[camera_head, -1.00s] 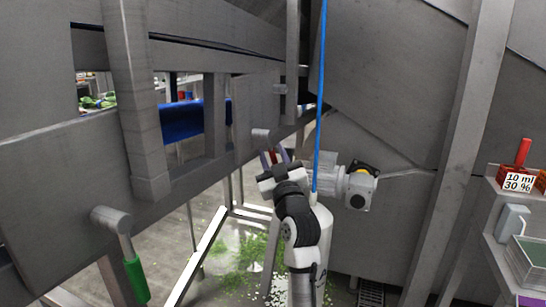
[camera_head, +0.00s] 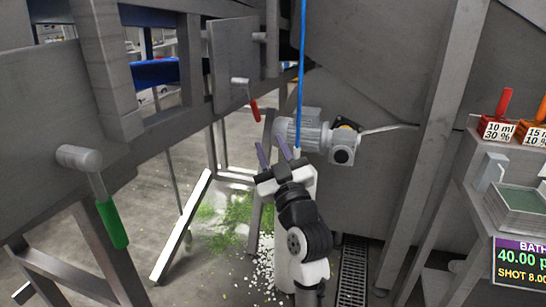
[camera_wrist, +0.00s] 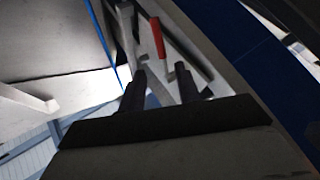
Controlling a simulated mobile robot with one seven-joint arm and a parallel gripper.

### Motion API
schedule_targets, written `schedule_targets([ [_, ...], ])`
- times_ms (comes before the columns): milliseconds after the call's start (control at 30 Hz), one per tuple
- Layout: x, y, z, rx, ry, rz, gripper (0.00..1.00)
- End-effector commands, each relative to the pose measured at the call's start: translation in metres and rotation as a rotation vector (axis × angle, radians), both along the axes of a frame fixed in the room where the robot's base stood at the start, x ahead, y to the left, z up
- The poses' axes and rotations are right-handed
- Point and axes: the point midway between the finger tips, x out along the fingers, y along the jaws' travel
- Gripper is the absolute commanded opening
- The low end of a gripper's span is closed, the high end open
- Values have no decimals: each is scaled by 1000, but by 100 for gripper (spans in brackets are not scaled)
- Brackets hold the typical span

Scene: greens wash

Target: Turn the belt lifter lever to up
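A lever with a red handle (camera_head: 255,110) is mounted on the grey frame left of centre, its handle hanging down and slightly right. The red handle also shows upright in the wrist view (camera_wrist: 157,38), beyond the fingertips. A second lever with a green handle (camera_head: 112,222) hangs down at the near left. I cannot tell from labels which one is the belt lifter lever. My gripper (camera_head: 272,150) is below and to the right of the red handle, apart from it. Its two fingers are spread and empty, as the wrist view (camera_wrist: 160,84) also shows.
A blue vertical hose (camera_head: 301,75) and a motor (camera_head: 318,135) stand close to the right of my gripper. Grey frame legs and greens scraps (camera_head: 235,212) are below. A shelf (camera_head: 480,155) with red and orange dispensers (camera_head: 497,127) is at the right.

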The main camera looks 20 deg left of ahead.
Motion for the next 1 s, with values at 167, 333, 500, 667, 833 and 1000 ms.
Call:
schedule_targets([
  [167,-7,-5,-3,0,-1,0,33],
  [333,-7,-5,-3,0,-1,0,33],
  [500,-6,-4,-5,-10,-2,-15,17],
  [667,2,-1,-17,-100,-20,-140,0],
  [833,5,3,-36,-292,-80,-372,0],
  [1000,-5,11,-47,-514,-179,-589,0],
])
